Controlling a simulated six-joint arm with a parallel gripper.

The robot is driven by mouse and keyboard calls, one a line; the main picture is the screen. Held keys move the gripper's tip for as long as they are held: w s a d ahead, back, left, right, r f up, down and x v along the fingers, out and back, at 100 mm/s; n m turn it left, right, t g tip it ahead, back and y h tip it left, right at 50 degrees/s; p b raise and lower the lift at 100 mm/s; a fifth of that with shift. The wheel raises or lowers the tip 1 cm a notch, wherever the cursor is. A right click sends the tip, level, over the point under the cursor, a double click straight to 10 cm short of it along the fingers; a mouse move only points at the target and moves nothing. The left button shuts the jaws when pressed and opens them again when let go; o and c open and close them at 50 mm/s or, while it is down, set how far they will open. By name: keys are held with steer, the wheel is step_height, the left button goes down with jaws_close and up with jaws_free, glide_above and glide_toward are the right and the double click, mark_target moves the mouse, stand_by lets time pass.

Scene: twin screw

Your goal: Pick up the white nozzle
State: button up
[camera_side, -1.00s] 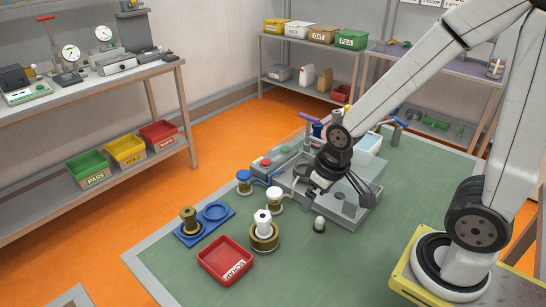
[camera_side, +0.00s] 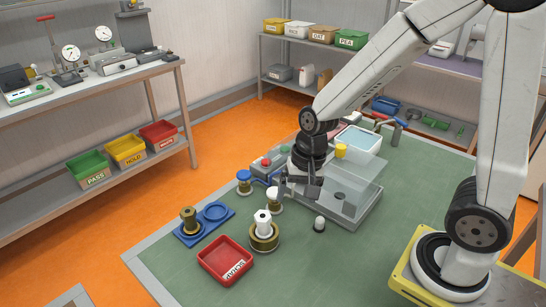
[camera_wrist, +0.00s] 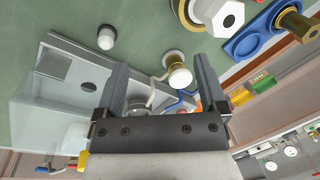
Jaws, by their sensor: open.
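A white hexagonal piece (camera_side: 262,217) stands upright in a brass ring base (camera_side: 264,239) on the green table; it also shows at the top of the wrist view (camera_wrist: 228,20). A white-topped piece with a brass lower part (camera_side: 273,195) stands behind it. In the wrist view this piece (camera_wrist: 174,60) shows between my finger lines, beyond the tips. A small white-capped piece (camera_side: 319,221) stands alone to the right. I cannot tell which of them is the nozzle. My gripper (camera_side: 297,191) is open and empty, above and right of the white-topped piece; its fingers (camera_wrist: 160,62) point toward it.
A clear-sided grey fixture (camera_side: 357,207) stands close right of my gripper. A red scrap tray (camera_side: 225,262) and a blue holder (camera_side: 216,212) with a brass piece (camera_side: 189,218) lie at the front left. A blue-capped piece (camera_side: 244,182) stands behind. The front right table is clear.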

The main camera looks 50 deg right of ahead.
mark_target(264, 215)
steer(key=w+a+m, duration=0.1)
steer(key=m, duration=0.1)
steer(key=w+a+m+y, duration=0.1)
steer(key=m, duration=0.1)
steer(key=w+a+m+g+y, duration=0.1)
steer(key=m, duration=0.1)
steer(key=shift+w+a+r+m, duration=0.15)
steer(key=shift+a+r+m, duration=0.1)
steer(key=shift+r+m, duration=0.15)
steer(key=shift+w+a+r+m+y, duration=0.2)
steer(key=shift+w+a+m+y, duration=0.3)
steer(key=shift+m, duration=0.5)
steer(key=shift+x, duration=1.3)
steer(key=shift+s+x, duration=0.15)
steer(key=shift+x, duration=1.15)
steer(key=shift+s+x, duration=0.1)
steer(key=shift+x, duration=1.2)
jaws_close()
